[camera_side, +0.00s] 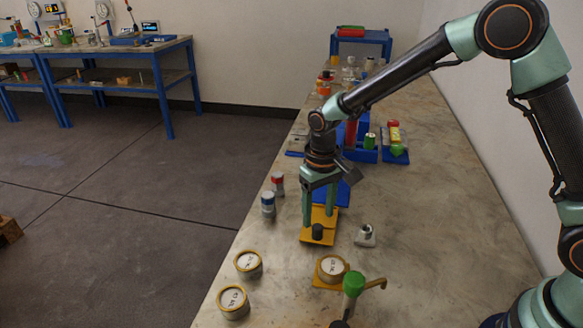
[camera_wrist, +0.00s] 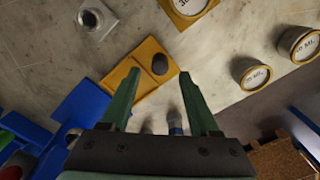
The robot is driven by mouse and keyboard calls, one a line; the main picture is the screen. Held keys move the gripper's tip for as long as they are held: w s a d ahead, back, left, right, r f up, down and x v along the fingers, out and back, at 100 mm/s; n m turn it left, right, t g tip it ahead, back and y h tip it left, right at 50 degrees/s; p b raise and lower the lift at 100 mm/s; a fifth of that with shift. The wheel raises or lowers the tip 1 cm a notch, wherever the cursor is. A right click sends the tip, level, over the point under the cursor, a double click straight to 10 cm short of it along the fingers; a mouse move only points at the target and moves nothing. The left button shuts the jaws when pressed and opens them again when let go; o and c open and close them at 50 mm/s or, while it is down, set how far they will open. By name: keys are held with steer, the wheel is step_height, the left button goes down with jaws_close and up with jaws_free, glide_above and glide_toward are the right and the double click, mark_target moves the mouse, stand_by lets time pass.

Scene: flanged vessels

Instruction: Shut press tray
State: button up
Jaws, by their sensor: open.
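The press tray is a yellow plate (camera_side: 321,240) with a dark round knob (camera_side: 317,232) near its front edge; both also show in the wrist view, the tray (camera_wrist: 148,46) and the knob (camera_wrist: 160,64). The tray sticks out in front of a blue body (camera_side: 343,192), which also shows in the wrist view (camera_wrist: 84,104). My gripper (camera_side: 319,218) points down over the tray, fingers apart and empty. In the wrist view the gripper (camera_wrist: 159,74) has the knob between and just beyond its fingertips. Whether the fingertips touch the tray I cannot tell.
A small grey-white metal piece (camera_side: 365,236) stands right of the tray. Two small cans, one red (camera_side: 277,183) and one blue (camera_side: 268,204), stand left. Round labelled tins (camera_side: 248,264) and a green-topped item (camera_side: 353,284) are in front. The bench right of the metal piece is clear.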

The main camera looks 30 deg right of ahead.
mark_target(318, 226)
steer(key=shift+f, duration=1.95)
jaws_close()
steer(key=shift+r, duration=0.1)
